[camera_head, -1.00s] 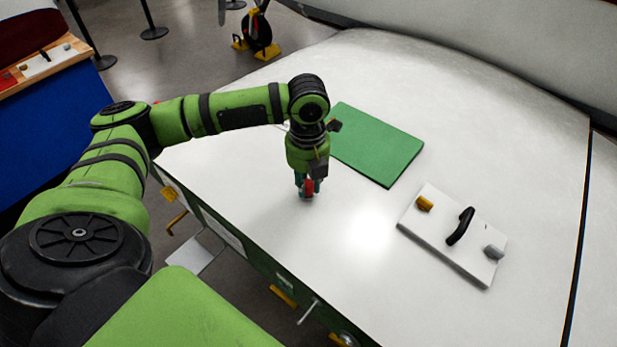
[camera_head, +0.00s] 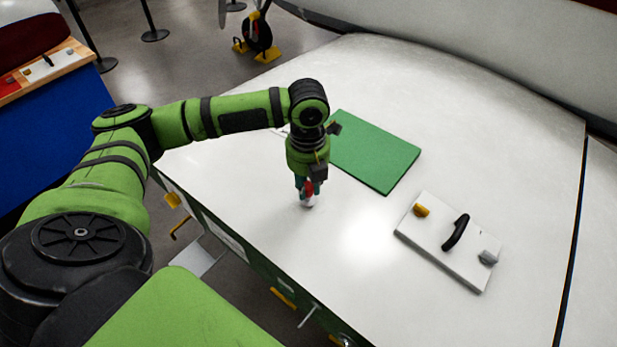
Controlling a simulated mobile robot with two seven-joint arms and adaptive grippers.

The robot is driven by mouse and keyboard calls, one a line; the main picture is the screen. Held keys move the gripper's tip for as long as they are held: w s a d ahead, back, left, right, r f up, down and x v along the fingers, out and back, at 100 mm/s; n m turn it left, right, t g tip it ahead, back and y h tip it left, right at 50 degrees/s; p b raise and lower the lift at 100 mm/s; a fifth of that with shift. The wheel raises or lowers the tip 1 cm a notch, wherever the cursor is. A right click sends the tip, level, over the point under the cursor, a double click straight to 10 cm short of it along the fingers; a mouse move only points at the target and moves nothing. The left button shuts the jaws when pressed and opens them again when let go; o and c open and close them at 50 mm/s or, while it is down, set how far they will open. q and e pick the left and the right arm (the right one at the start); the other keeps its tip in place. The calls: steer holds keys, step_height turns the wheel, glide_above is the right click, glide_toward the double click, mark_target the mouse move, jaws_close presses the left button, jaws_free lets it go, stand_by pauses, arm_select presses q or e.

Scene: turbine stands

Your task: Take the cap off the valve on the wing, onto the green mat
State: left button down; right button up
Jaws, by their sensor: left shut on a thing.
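My left gripper (camera_head: 306,186) points down over the wing (camera_head: 250,170), near its front edge. It is shut on a small red cap (camera_head: 309,187), partly hidden by the fingers. A small pale valve (camera_head: 309,202) shows just below the fingertips on the wing. I cannot tell whether the cap and valve still touch. The flat green mat (camera_head: 376,150) lies on the wing, behind and to the right of the gripper. The part of the mat that shows is bare. My right gripper is out of view.
A white board (camera_head: 430,248) with a yellow knob (camera_head: 421,210), a black handle (camera_head: 456,232) and a grey knob (camera_head: 488,258) lies right of the gripper. The wing between board and mat is clear. A blue-sided bench (camera_head: 50,130) stands at far left.

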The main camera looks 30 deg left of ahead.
arm_select(q)
steer(key=shift+r, duration=0.3)
